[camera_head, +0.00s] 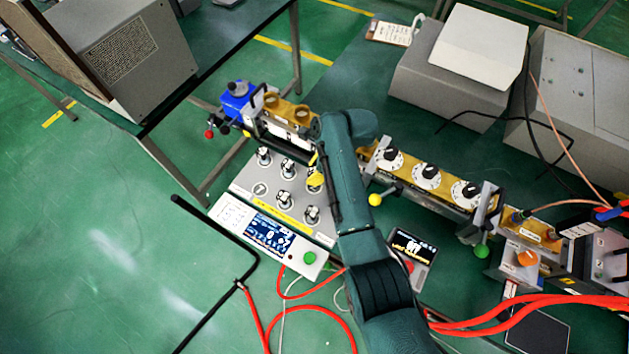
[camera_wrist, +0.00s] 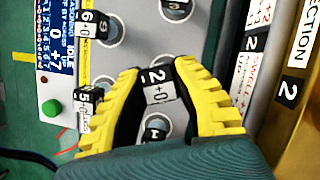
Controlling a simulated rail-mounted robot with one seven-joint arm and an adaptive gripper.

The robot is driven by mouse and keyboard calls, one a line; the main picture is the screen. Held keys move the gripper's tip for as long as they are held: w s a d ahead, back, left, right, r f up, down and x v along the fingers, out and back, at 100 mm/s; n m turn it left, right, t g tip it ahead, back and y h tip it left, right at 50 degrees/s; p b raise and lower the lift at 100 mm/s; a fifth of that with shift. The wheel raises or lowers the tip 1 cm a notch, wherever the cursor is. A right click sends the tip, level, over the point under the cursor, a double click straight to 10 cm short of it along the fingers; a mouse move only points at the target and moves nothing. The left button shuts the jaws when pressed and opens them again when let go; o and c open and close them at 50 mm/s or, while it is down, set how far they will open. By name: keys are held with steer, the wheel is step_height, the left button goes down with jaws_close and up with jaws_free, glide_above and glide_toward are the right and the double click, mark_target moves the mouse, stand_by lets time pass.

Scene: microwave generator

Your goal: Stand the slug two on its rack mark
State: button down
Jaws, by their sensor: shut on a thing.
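My gripper (camera_wrist: 163,92) has its two yellow fingers shut on slug two (camera_wrist: 159,86), a piece with a black top and a white label reading "2 +0". In the head view my gripper (camera_head: 315,172) is over the right part of the grey rack panel (camera_head: 240,183), and my arm hides most of the slug. In the wrist view the rack panel (camera_wrist: 128,50) lies under the slug. I cannot tell whether the slug's foot touches it. Another labelled piece (camera_wrist: 155,131) shows just below the held slug, partly hidden by my gripper.
Other slugs stand close by on the rack, including one labelled 6 (camera_wrist: 95,26) and one labelled 5 (camera_wrist: 88,103). An empty round mark (camera_head: 260,190) shows at the rack's left. A display unit (camera_head: 268,233) with a green button fronts the rack. A brass dial assembly (camera_head: 426,177) stands to the right.

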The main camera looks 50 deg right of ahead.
step_height(320, 180, down, 4)
steer(key=shift+r+b, duration=0.15)
steer(key=shift+b, duration=0.4)
steer(key=shift+r, duration=0.1)
steer(key=c, duration=1)
jaws_free()
steer(key=shift+o, duration=0.2)
